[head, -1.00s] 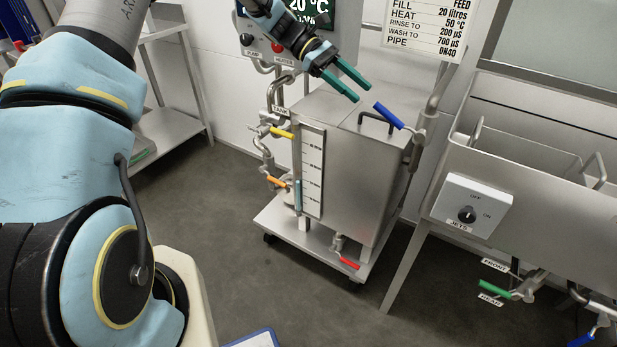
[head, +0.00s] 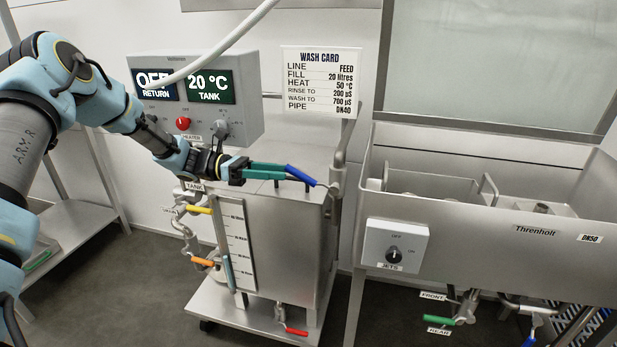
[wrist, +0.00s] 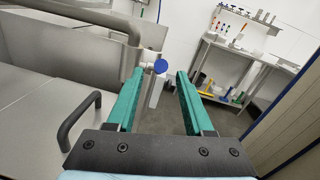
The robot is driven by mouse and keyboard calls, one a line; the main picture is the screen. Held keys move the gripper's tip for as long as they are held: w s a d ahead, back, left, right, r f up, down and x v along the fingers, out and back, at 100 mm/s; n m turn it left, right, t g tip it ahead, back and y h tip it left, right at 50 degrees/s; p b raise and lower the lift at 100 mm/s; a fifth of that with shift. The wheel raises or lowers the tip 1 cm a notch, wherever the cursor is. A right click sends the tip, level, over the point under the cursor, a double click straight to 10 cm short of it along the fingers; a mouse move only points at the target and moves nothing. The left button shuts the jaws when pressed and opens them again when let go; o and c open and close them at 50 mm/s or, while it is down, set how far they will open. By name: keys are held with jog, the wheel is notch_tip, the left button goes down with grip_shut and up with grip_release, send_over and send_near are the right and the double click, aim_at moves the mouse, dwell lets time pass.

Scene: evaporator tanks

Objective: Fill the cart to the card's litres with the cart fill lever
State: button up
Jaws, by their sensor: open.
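The blue cart fill lever (head: 301,176) sticks up at a tilt at the top right of the steel cart tank (head: 287,235). My gripper (head: 286,171) is open, its teal fingers level and pointing right, with the tips at the lever's upper end. In the wrist view, the lever's round blue end (wrist: 160,66) shows in the gap between the fingertips; I cannot tell if they touch it.
A grey control box (head: 195,95) shows RETURN OFF and TANK 20 °C. Yellow (head: 199,210), orange (head: 203,262) and red (head: 296,332) handles sit on the cart. A steel sink (head: 480,190) with a JETS switch stands right. A black handle (wrist: 78,118) lies left of my fingers.

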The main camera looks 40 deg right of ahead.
aim_at(311, 179)
jog(key=p+x, duration=0.2)
jog(key=x, duration=0.6)
jog(key=shift+s+d, duration=0.1)
jog(key=shift+s, duration=0.05)
grip_shut()
dwell(1.1)
